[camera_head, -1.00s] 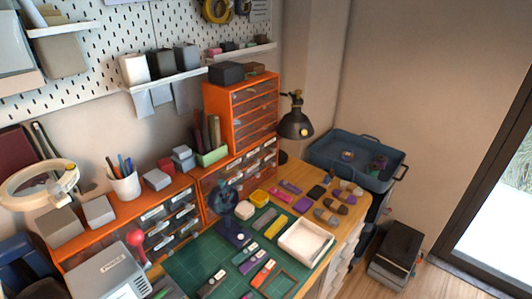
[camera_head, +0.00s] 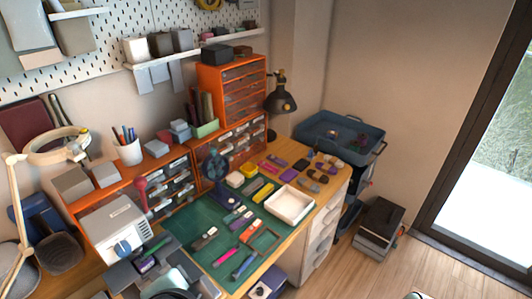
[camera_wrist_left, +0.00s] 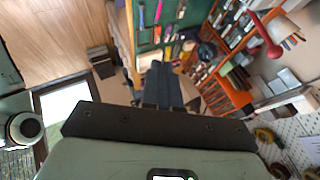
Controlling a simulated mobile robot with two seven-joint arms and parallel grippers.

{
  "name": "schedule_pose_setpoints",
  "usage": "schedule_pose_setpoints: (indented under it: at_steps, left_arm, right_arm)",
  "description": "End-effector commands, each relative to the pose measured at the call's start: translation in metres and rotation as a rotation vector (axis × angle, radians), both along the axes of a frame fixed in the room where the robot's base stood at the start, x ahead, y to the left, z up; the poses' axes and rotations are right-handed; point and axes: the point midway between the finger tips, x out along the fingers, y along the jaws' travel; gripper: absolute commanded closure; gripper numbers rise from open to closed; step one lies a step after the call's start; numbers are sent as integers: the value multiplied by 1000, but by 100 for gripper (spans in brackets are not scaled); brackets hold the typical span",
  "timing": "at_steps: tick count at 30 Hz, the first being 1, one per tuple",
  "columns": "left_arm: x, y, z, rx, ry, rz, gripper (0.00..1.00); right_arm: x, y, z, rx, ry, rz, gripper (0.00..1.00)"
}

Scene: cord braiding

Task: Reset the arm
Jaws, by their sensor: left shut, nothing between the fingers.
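My left gripper (camera_wrist_left: 160,85) shows in the left wrist view, its dark fingers together with nothing between them. It points over the workbench and hangs clear of the objects there. My right gripper is in neither view. The green cutting mat (camera_head: 183,233) lies on the wooden bench, with a white tray (camera_head: 289,204) at its right side and several small coloured tools on it. No cord is clearly visible.
Orange drawer units (camera_head: 228,93) stand along the wall behind the mat. A black desk lamp (camera_head: 281,100) stands at the back corner. A blue bin (camera_head: 340,131) is right of the bench. A grey machine (camera_head: 115,232) is at the left. The wooden floor (camera_head: 450,265) at right is clear.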

Motion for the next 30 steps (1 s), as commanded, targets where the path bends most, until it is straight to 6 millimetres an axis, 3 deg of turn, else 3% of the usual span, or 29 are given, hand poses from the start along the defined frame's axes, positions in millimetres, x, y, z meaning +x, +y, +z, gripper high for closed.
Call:
schedule_pose_setpoints:
  at_steps: [3, 7, 10, 14, 20, 24, 30]
  left_arm:
    - [34, -8, -55, -116, 130, 1, 100]
    - [63, -16, -132, -284, 286, 48, 100]
    - [72, -21, -197, -417, 405, 126, 100]
    - [67, -23, -279, -568, 543, 276, 100]
    - [19, -17, -395, -718, 710, 589, 100]
    - [-35, -7, -458, -741, 787, 825, 100]
    - [-101, 7, -503, -703, 831, 1048, 100]
  right_arm:
    - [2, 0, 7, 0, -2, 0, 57]
    - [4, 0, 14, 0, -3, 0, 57]
    - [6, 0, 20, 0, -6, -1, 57]
    - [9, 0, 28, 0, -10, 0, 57]
    - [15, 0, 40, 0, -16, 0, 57]
    - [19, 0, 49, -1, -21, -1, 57]
    - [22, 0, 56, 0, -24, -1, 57]
